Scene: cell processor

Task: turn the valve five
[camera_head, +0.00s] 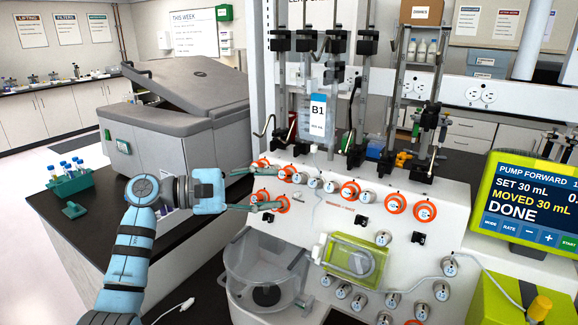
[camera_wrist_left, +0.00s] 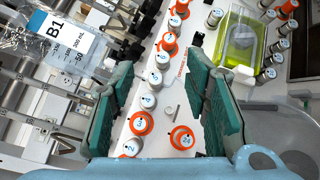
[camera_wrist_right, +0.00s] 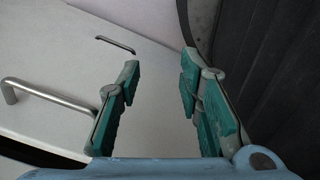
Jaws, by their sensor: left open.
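A white cell processor panel (camera_head: 455,215) carries rows of round numbered valve knobs, some with orange collars. My left gripper (camera_head: 250,188) is at the panel's left end, fingers apart and pointing right, over the orange-collared knobs. In the left wrist view the left gripper (camera_wrist_left: 160,68) is open and empty, with a line of white-capped knobs (camera_wrist_left: 155,78) between its fingers. Two orange-collared knobs (camera_wrist_left: 141,122) are nearer its palm. My right gripper (camera_wrist_right: 160,70) is open and empty, away from the panel.
A bag labelled B1 (camera_head: 317,118) hangs above the panel. A clear bowl (camera_head: 265,278) and a green-framed cassette (camera_head: 350,259) are on its lower front. A pump screen (camera_head: 530,205) reads DONE. Cabinet doors with a bar handle (camera_wrist_right: 45,95) are near my right gripper.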

